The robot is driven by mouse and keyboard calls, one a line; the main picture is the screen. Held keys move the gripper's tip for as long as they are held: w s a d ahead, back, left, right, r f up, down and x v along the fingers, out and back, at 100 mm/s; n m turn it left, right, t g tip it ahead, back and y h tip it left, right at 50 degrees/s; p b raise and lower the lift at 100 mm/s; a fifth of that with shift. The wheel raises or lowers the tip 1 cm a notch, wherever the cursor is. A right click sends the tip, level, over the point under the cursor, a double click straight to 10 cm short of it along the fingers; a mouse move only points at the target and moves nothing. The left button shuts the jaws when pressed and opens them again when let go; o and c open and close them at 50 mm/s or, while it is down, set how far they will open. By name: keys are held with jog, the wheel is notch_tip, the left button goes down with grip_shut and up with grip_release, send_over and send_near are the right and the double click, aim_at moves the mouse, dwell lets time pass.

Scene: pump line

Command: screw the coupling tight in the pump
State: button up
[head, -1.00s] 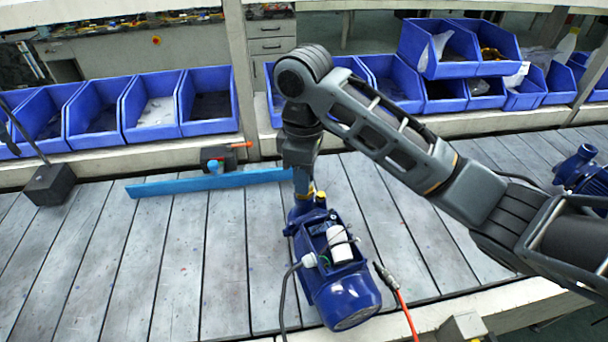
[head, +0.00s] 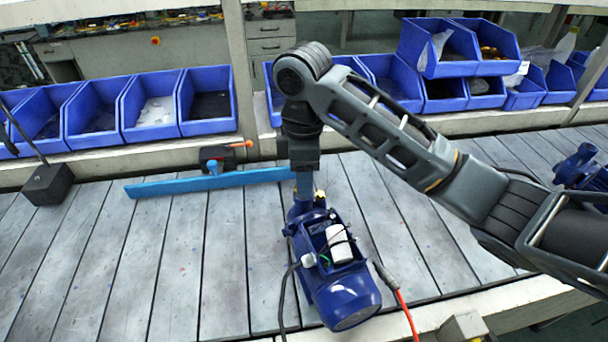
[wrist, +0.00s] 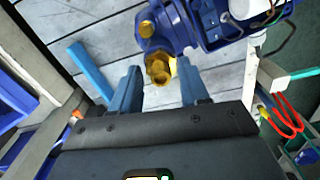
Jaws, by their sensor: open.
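In the head view my gripper (head: 304,186) points down at the pump's far end and mostly hides the coupling. How far the coupling is screwed in cannot be told.
A long blue bar (head: 200,184) lies behind, with an orange-tipped tool (head: 225,156) near it. Blue bins (head: 208,103) line the back shelf. A black block (head: 48,184) stands left, another blue pump (head: 580,168) right. A red hose (head: 405,313) lies beside the pump.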

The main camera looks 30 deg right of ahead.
jog(key=shift+n+b, duration=0.35)
jog(key=shift+n, duration=1.35)
jog(key=shift+n+b, duration=0.4)
jog(key=shift+n, duration=1.3)
jog(key=n+b, duration=0.1)
jog(key=n, duration=0.2)
jog(key=shift+c, duration=0.3)
